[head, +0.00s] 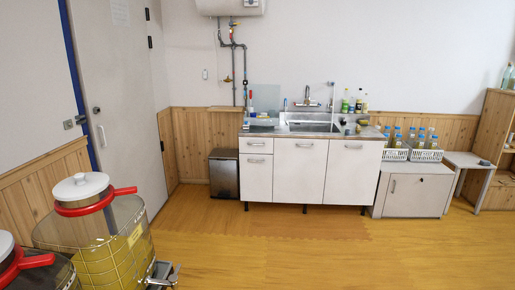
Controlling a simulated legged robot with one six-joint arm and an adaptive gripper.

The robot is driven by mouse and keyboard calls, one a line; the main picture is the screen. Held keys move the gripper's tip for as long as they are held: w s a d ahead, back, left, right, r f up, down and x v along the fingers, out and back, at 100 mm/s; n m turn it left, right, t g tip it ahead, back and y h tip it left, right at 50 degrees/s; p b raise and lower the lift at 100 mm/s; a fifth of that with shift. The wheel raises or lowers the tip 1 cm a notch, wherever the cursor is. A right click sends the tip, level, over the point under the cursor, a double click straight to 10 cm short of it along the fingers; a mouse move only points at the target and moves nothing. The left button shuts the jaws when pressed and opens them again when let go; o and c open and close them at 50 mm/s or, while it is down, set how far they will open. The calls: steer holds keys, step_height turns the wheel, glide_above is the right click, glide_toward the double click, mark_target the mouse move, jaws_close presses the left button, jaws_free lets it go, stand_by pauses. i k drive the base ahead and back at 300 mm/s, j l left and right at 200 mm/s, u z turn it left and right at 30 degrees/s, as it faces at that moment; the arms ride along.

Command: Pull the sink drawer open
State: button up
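The white sink cabinet (300,172) stands against the back wall, a little right of the middle of the head view. Its drawer (256,145) is the small front at the upper left, with a small handle near its top. The drawer front looks flush with the cabinet, so it appears closed. Below it is a taller door (256,184), and two more doors (355,172) are to the right. The steel sink (314,126) is set in the counter above. My gripper is not in view, and nothing hides the drawer front.
A dark bin (223,174) stands just left of the cabinet. Large tapped jars with red-rimmed lids (82,190) stand at the near left. A low white cabinet (413,192) with baskets of bottles is at right. The wooden floor (310,255) before the sink is clear.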

mark_target(258, 138)
steer(key=i+z, duration=0.1)
steer(key=i, duration=3.55)
steer(key=i+u, duration=0.15)
steer(key=i, duration=0.3)
steer(key=i+l+u, duration=0.1)
steer(key=i, duration=0.35)
steer(key=i+l+u, duration=0.15)
steer(key=i, duration=0.25)
